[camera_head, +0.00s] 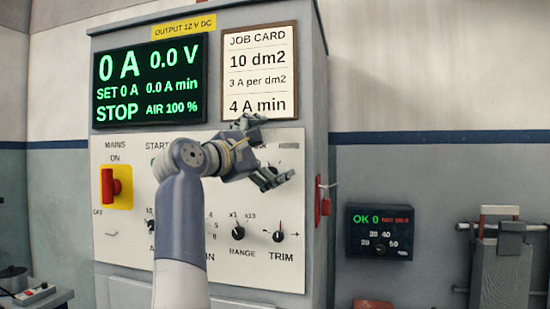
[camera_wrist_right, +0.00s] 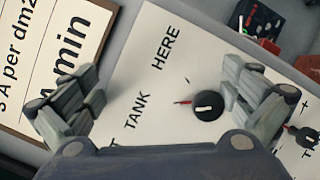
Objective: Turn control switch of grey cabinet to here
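The grey cabinet (camera_head: 312,90) stands in front of me with a cream control panel (camera_head: 125,235). In the right wrist view its control switch (camera_wrist_right: 208,106) is a black round knob with a white bar and a red pointer. The pointer points left in that view, towards the TANK side; the HERE label (camera_wrist_right: 166,47) is above it. In the head view my right gripper hides this knob. My right gripper (camera_head: 262,151) is open and empty before the panel's upper right. In the wrist view the knob lies between its fingers, nearer the right one, apparently untouched. My left gripper is not in view.
A red mains switch (camera_head: 110,187) is at the panel's left. The RANGE knob (camera_head: 237,230) and TRIM knob (camera_head: 279,236) are below my gripper. A job card (camera_head: 259,70) hangs above it, beside a green-lettered display (camera_head: 150,82). A small black box (camera_head: 380,232) is on the right wall.

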